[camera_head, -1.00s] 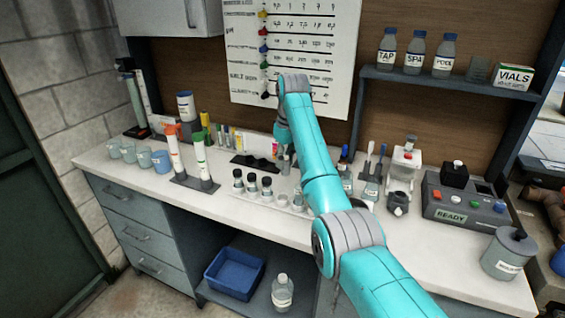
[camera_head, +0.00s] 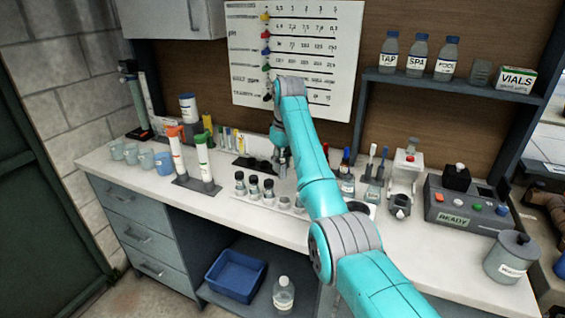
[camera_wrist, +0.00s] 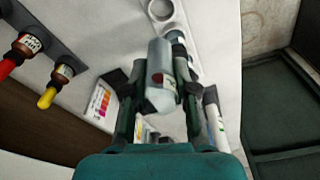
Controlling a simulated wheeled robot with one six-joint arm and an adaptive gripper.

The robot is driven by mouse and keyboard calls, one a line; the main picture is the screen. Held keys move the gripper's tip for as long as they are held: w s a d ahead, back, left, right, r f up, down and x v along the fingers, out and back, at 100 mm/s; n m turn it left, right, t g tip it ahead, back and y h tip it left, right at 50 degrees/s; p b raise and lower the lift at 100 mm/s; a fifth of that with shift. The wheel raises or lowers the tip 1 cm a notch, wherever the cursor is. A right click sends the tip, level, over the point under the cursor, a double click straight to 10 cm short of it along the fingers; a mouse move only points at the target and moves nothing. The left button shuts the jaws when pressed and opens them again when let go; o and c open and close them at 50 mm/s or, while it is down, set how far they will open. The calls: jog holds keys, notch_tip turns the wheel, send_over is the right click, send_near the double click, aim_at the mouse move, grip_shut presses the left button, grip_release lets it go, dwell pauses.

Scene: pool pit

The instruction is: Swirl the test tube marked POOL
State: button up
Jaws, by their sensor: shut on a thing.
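The tube lies between the two dark fingers. In the head view my gripper (camera_head: 281,160) hangs over the white bench, behind the row of black-capped vials; the tube is too small to make out there.
Black-capped vials (camera_head: 254,186) stand in front of my gripper. Two tall tubes with orange and green caps (camera_head: 202,160) stand left. A tester marked READY (camera_head: 462,203) is at right. Bottles marked TAP, SPA and POOL (camera_head: 446,60) stand on the shelf. Dropper bottles (camera_wrist: 57,80) show in the wrist view.

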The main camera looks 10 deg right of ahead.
jog(key=shift+a, duration=0.45)
jog(key=shift+w+d, duration=0.1)
jog(key=shift+d, duration=0.95)
jog(key=shift+a, duration=1.05)
jog(key=shift+s, duration=0.2)
